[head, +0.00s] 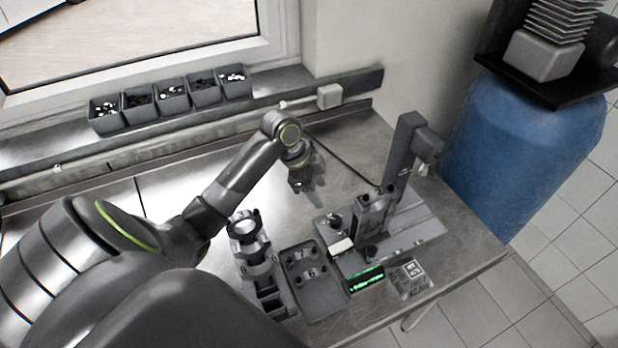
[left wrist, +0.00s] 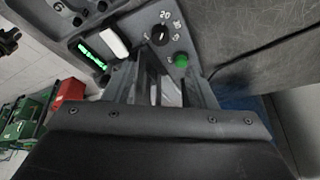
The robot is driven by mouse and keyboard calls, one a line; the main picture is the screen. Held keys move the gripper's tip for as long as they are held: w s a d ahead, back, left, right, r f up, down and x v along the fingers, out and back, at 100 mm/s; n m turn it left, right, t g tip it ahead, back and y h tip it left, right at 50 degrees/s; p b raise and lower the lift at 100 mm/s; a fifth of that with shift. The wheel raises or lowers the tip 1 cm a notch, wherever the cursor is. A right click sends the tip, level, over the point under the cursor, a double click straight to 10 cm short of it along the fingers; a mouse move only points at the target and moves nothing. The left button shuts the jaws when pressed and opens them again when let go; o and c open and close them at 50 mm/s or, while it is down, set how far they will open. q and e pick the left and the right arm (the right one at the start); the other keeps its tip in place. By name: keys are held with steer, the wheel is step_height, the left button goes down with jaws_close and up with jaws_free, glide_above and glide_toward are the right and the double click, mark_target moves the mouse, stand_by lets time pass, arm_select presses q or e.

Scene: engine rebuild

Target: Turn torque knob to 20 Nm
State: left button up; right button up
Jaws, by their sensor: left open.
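The torque knob (left wrist: 160,36) is a small black dial with a pale pointer line, on a grey panel marked with white numbers including 20. The line looks roughly upright in the left wrist view; I cannot tell its exact setting. In the head view the dark knob (head: 335,220) is small, on the fixture's base plate. My left gripper (head: 308,186) is above the table, up and left of the knob in the head view. Its fingers (left wrist: 163,68) are open and empty, pointing toward the knob and apart from it. My right gripper is out of view.
A green button (left wrist: 181,60), a white block (left wrist: 114,42) and a lit green display (head: 366,279) are near the knob. An upright press-like stand (head: 403,160) rises behind it. A grey tray (head: 312,296) lies to the left. Several bins (head: 172,95) line the sill.

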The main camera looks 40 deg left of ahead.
arm_select(q)
steer(key=shift+b+v, duration=0.3)
steer(key=shift+v, duration=2.25)
steer(key=shift+f, duration=0.1)
